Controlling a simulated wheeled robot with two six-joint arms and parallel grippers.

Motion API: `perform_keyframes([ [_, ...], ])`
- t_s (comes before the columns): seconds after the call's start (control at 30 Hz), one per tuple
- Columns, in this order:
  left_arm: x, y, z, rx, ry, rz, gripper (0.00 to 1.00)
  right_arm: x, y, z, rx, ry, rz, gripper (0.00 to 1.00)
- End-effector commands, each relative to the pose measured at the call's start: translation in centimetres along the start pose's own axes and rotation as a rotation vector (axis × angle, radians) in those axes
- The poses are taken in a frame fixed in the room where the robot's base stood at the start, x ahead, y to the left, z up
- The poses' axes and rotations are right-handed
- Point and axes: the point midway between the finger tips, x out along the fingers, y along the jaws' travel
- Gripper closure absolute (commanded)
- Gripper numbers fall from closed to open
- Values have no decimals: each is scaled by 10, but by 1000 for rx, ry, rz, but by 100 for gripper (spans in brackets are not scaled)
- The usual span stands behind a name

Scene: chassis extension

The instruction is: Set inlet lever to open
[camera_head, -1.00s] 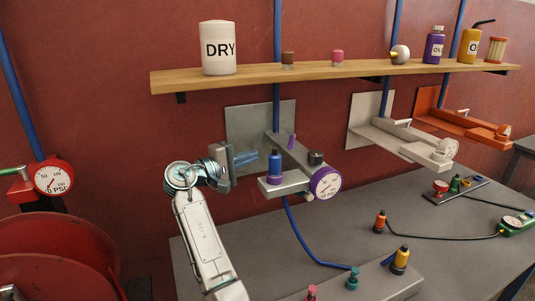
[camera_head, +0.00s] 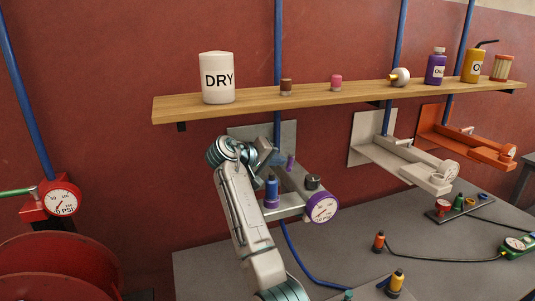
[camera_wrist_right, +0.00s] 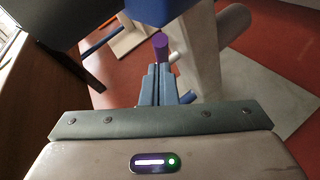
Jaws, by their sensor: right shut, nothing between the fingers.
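A small purple lever (camera_head: 291,162) stands on the grey manifold (camera_head: 294,182) against the wall; I take it to be the inlet lever. The manifold also carries a blue fitting (camera_head: 272,188) and a purple-rimmed gauge (camera_head: 322,208). My right gripper (camera_head: 277,158) is just left of the lever, its fingers small and partly hidden by my wrist. In the right wrist view its fingers (camera_wrist_right: 161,84) are shut and empty, with the purple lever (camera_wrist_right: 160,44) just beyond their tips. I cannot tell whether they touch. My left gripper is not in view.
A wooden shelf (camera_head: 330,95) with a DRY canister (camera_head: 217,78) and bottles runs above the manifold. White (camera_head: 405,165) and orange (camera_head: 465,142) units are on the right. The grey table (camera_head: 350,245) holds fittings and a hose. Red drums (camera_head: 50,265) stand at left.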

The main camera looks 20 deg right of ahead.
Motion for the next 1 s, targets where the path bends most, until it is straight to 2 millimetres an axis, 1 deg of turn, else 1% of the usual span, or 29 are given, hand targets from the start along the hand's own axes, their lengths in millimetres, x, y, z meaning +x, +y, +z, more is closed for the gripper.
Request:
perform_keyframes([
  [0.03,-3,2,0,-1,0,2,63,4,1,0,-1,-1,0,100],
  [0.13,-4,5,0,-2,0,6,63,8,0,0,0,-1,-1,100],
  [0.5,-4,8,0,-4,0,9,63,9,-1,1,-4,6,-4,100],
  [0.8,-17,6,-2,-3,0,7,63,12,6,6,-79,168,-80,100],
  [1.0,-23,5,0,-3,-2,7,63,17,10,13,-94,194,-92,100],
])
